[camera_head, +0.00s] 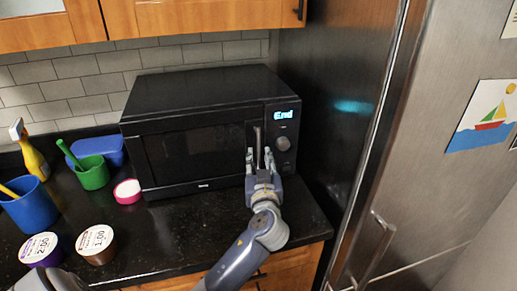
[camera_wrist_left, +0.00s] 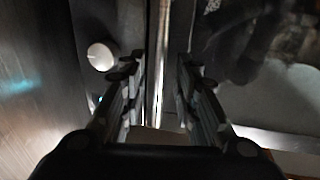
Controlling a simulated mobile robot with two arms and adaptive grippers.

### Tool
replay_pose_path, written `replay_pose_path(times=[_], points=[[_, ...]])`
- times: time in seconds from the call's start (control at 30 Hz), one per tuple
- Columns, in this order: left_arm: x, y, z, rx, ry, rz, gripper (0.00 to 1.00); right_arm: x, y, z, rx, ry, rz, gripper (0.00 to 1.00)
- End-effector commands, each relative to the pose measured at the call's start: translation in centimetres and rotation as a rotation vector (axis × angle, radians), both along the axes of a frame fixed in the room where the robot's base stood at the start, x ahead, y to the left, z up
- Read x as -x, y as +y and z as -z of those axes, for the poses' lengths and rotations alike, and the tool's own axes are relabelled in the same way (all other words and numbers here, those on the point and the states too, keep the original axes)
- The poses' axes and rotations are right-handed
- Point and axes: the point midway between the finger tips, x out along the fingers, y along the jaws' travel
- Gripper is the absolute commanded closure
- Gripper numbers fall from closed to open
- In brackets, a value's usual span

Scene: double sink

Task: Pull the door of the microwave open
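The black microwave (camera_head: 205,85) stands on the dark counter against the tiled wall, and its door (camera_head: 190,155) looks shut. The upright door handle (camera_head: 257,138) is at the door's right edge, beside the control panel with its lit display and round knob (camera_head: 284,143). My left gripper (camera_head: 260,156) is in front of the handle, with its fingers on either side of the bar. In the left wrist view, the handle (camera_wrist_left: 159,60) runs between the two parted fingers (camera_wrist_left: 160,75), with gaps visible on both sides. My right gripper is not in view.
A steel fridge (camera_head: 440,130) stands close on the right. Left of the microwave are a pink-and-white tub (camera_head: 127,191), a green cup (camera_head: 92,174), a blue cup (camera_head: 34,208) and a yellow spray bottle (camera_head: 33,158). Two lidded cups (camera_head: 96,243) are near the front.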

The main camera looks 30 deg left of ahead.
Motion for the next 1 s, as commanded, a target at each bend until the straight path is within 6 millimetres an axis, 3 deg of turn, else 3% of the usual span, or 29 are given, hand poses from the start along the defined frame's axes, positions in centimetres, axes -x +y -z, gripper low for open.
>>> replay_pose_path(times=[0.2, 0.57, 0.7, 1.0], points=[[-2.1, 1.6, -0.2, -0.001, -0.001, 0.0, 0.71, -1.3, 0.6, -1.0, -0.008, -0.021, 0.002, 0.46], [-2.5, 2.0, 0.0, 0.001, -0.001, -0.001, 0.71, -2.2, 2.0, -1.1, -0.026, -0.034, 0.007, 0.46], [-2.5, 2.0, 0.0, 0.001, -0.001, 0.0, 1.0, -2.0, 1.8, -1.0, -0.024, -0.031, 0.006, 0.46], [-2.5, 1.8, 0.0, 0.0, 0.0, 0.004, 1.0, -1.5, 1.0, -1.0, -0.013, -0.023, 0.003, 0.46]])
